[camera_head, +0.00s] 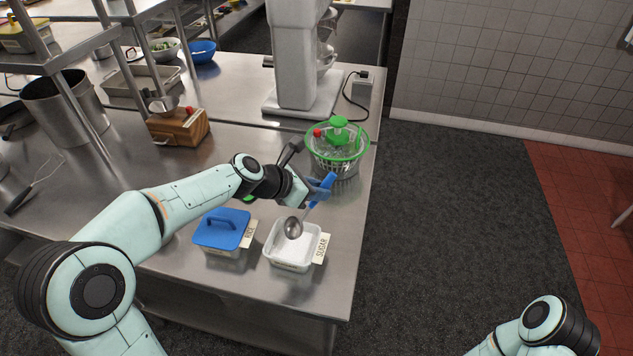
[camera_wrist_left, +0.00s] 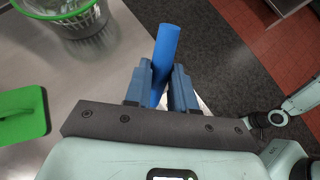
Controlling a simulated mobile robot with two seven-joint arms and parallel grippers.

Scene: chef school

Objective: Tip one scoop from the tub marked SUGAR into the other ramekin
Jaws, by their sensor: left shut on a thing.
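The tub marked SUGAR (camera_head: 284,264) is an open white container with white contents, near the front right corner of the steel counter. My left gripper (camera_head: 318,190) is shut on the blue handle of a scoop (camera_head: 293,228), and the handle also shows in the left wrist view (camera_wrist_left: 165,50). The scoop's metal bowl hangs tilted over the sugar tub; whether it holds sugar I cannot tell. In the wrist view the gripper fingers (camera_wrist_left: 160,85) close around the handle. No ramekin can be made out. My right arm shows at the lower right, its gripper out of view.
A tub with a blue lid (camera_head: 221,232) stands left of the sugar. A green-and-clear salad spinner (camera_head: 338,160) stands behind, near the counter's right edge. A green flat lid-like piece (camera_wrist_left: 22,114) shows in the wrist view. A wooden block (camera_head: 180,128) and mixer (camera_head: 297,60) stand farther back.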

